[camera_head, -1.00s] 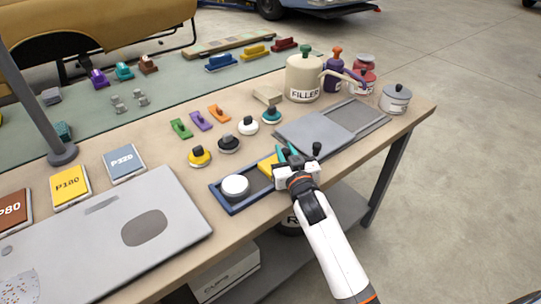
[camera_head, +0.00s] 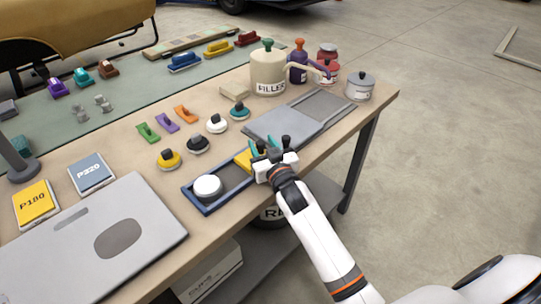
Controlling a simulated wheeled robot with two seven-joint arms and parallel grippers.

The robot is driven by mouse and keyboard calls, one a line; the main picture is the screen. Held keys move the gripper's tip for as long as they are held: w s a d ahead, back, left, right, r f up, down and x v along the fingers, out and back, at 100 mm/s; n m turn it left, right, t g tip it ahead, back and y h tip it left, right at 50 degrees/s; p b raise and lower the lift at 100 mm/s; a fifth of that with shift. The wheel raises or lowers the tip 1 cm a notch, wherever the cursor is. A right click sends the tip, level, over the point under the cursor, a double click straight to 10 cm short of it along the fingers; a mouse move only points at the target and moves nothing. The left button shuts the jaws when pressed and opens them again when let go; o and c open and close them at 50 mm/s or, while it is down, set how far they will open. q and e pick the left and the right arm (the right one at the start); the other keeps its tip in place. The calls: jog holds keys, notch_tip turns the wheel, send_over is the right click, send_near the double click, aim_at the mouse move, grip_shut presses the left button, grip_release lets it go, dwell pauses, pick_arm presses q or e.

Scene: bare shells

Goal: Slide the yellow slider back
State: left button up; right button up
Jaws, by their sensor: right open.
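A yellow piece (camera_head: 243,160), which I take to be the yellow slider, shows in the dark blue tray (camera_head: 212,209) near the bench's front edge. It is partly hidden by my right gripper. My right gripper (camera_head: 265,148), with teal fingertips, is open at the tray's right end, close beside the yellow piece. I cannot tell whether they touch. A round white-topped piece (camera_head: 208,186) sits in the tray's left part. My left gripper is not in view.
A grey panel (camera_head: 275,128) lies just behind my right gripper. A grey case lid (camera_head: 110,235) fills the bench's front left. Small coloured tools, such as a yellow knob (camera_head: 169,159), stand behind the tray. A filler tub (camera_head: 267,72) and a grey can (camera_head: 360,86) stand at the back right.

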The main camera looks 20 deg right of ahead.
jog(key=s, duration=1.1)
jog(key=shift+a+b, duration=0.15)
jog(key=shift+b, duration=0.15)
